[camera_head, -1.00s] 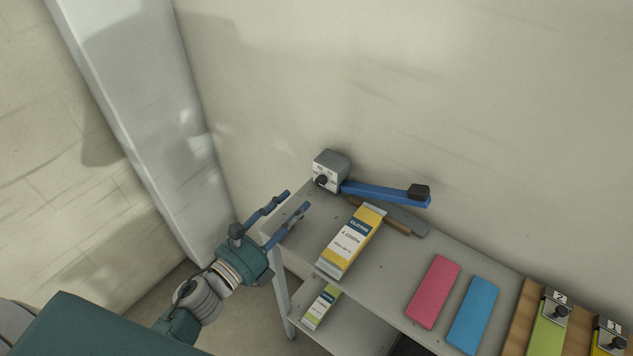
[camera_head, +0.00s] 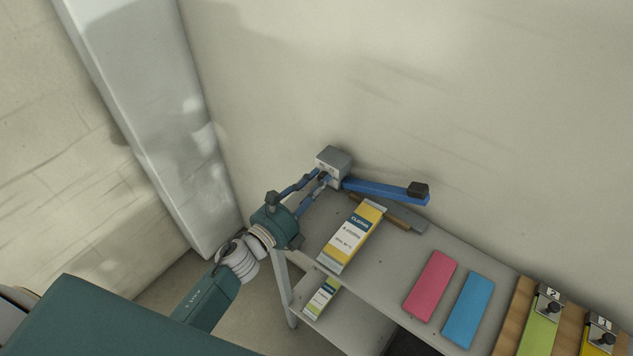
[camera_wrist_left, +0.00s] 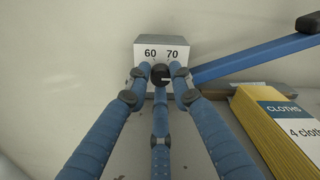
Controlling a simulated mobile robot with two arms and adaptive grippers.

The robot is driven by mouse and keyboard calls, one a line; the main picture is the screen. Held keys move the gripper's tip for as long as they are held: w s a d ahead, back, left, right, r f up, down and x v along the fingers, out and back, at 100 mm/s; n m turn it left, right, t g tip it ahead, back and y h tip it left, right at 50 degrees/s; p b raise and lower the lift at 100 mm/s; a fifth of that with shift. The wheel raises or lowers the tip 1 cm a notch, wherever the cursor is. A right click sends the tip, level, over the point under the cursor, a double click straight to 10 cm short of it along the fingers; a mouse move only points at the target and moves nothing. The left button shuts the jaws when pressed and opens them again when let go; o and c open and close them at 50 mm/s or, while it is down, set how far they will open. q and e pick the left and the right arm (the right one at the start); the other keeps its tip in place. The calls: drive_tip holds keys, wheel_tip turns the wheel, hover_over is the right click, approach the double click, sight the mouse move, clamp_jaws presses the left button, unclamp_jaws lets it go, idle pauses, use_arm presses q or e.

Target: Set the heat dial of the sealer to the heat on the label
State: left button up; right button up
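The sealer is a grey box (camera_head: 335,160) with a blue arm (camera_head: 385,190) at the table's far left corner. Its front shows 60 and 70 in the left wrist view (camera_wrist_left: 162,50). The black heat dial (camera_wrist_left: 160,75) is below the numbers; its pointer setting is unclear. My left gripper (camera_head: 322,175) has its fingertips on both sides of the dial, seemingly closed on it; the third finger is below. A yellow and white cloths box (camera_head: 351,237) lies on the table; its small print is unreadable in the head view. My right gripper is out of view.
A pink cloth (camera_head: 430,286) and a blue cloth (camera_head: 468,310) lie flat to the right. Boards with small dial boxes (camera_head: 549,302) stand at the right edge. A green and white box (camera_head: 322,298) is on the lower shelf. The wall is close behind the sealer.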

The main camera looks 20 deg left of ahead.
use_arm(q)
clamp_jaws()
drive_tip(key=shift+r+n, duration=0.1)
drive_tip(key=shift+n, duration=0.2)
drive_tip(key=n, duration=0.3)
drive_tip(key=shift+w, duration=0.1)
drive_tip(key=n+p, duration=0.1)
drive_tip(key=n, duration=0.5)
drive_tip(key=shift+a+n, duration=0.1)
drive_tip(key=shift+n, duration=0.3)
drive_tip(key=n+p, duration=0.1)
drive_tip(key=n, duration=0.5)
drive_tip(key=n+p, duration=0.1)
drive_tip(key=n, duration=0.4)
drive_tip(key=shift+f+n, duration=0.25)
drive_tip(key=shift+n, duration=0.25)
